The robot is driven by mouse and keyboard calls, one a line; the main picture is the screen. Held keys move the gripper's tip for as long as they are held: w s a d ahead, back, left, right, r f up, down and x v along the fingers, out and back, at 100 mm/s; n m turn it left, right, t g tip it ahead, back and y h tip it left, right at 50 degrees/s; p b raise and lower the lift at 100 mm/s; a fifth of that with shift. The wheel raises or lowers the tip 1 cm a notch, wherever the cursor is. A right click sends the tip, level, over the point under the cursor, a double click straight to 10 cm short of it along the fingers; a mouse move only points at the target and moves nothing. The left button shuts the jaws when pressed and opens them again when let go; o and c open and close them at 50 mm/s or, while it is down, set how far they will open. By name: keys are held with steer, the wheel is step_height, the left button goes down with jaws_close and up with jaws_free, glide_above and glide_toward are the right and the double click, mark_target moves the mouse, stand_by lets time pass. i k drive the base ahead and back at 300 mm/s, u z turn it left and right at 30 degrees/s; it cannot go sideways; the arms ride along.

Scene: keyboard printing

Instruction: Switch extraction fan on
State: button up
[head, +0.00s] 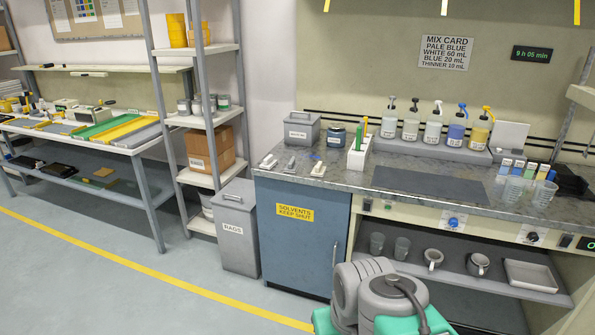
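A blue knob (453,222) and a black knob (532,237) sit on the cream front panel (490,229) below the worktop. Each has a small label that is too small to read, so I cannot tell which one works the extraction fan. A dark display (588,243) at the right picture edge shows what looks like a green 0, partly cut off. Links of my own arm show at the bottom centre, in front of the bench. My gripper is not visible.
The grey worktop (335,190) carries pump bottles, small tubes and a dark mat (428,184). A shelf (470,277) below the knobs holds cups, mugs and a tray. A blue solvents cabinet (300,240) and a rags bin (236,228) stand left. The floor at left is clear.

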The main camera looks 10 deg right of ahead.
mark_target(366, 207)
steer(key=u, duration=0.6)
steer(key=i, duration=0.95)
steer(key=z, duration=0.45)
